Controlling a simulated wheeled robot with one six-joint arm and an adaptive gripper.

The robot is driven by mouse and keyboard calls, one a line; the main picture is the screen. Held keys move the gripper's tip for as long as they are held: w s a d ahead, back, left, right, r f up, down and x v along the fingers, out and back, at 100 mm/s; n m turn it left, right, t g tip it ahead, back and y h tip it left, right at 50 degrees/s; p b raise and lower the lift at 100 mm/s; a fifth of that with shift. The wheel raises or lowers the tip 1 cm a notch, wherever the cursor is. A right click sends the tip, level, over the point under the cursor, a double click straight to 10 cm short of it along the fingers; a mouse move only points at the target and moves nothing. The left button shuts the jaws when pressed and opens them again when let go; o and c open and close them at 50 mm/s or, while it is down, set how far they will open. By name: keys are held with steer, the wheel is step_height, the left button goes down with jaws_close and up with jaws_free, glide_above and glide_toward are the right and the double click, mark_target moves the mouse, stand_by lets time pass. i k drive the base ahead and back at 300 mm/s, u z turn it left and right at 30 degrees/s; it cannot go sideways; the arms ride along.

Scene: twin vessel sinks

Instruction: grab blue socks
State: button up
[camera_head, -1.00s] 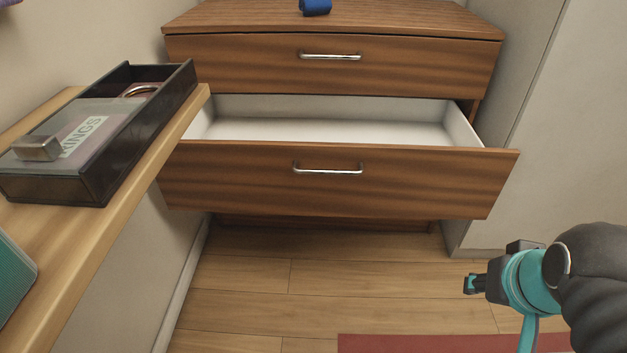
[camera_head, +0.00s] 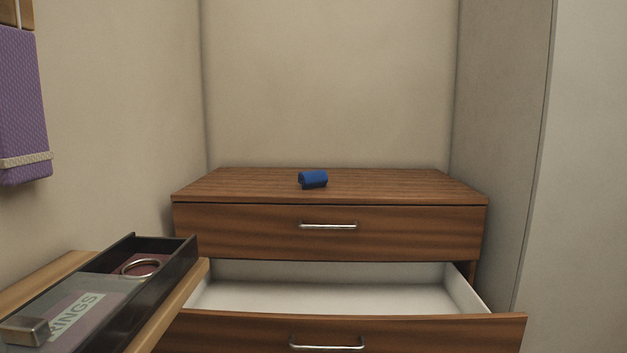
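The blue socks (camera_head: 313,179) show as a small rolled blue bundle. They lie on top of the wooden dresser (camera_head: 400,188), near the middle of its top. Nothing touches them except the dresser top. My gripper is out of the picture now, so its state does not show.
The dresser's lower drawer (camera_head: 430,328) is pulled open and looks empty; the upper drawer (camera_head: 240,229) is shut. A black tray (camera_head: 178,268) labelled for rings stands on a wooden counter (camera_head: 180,305) at left. A purple towel (camera_head: 22,105) hangs on the left wall.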

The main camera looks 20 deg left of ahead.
mark_target(317, 178)
steer(key=i, duration=0.4)
steer(key=u, duration=0.6)
steer(key=i, duration=0.85)
steer(key=u, duration=1)
